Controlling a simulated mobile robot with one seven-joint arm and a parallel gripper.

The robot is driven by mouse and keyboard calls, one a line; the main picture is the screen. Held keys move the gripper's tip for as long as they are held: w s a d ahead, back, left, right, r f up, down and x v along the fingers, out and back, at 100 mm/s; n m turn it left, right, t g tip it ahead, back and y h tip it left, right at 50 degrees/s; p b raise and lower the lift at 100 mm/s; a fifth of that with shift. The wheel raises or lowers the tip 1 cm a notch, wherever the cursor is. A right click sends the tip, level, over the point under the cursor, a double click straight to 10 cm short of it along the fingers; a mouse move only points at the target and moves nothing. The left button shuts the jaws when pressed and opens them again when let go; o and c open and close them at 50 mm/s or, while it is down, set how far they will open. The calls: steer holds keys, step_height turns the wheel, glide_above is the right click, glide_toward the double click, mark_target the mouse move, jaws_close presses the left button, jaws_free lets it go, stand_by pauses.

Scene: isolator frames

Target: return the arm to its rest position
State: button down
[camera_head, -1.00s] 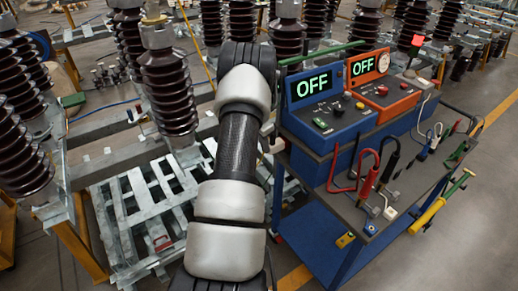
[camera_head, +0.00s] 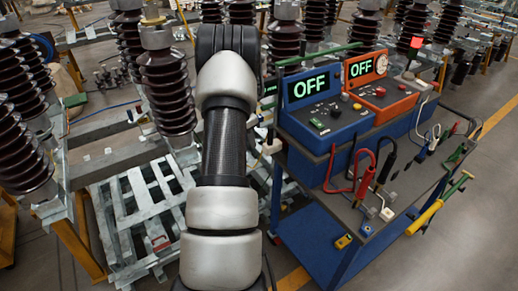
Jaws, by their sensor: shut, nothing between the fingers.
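My arm, with its silver and black links, rises through the middle of the head camera view. It stands nearly upright in the picture, just left of the blue cart (camera_head: 300,225). My gripper does not show in this view, so its fingers cannot be seen. The far end of the arm is hidden behind its black upper joint or lies out of the picture.
On the cart stand a blue box (camera_head: 325,117) and an orange box (camera_head: 385,93), both reading OFF. Red clips (camera_head: 367,182) and black clips (camera_head: 387,163) lie in front. Brown ribbed insulators (camera_head: 168,92) and a grey slatted frame (camera_head: 135,215) stand left. Floor is free at right.

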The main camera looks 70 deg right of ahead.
steer(key=shift+v, duration=2.35)
steer(key=shift+w, duration=0.1)
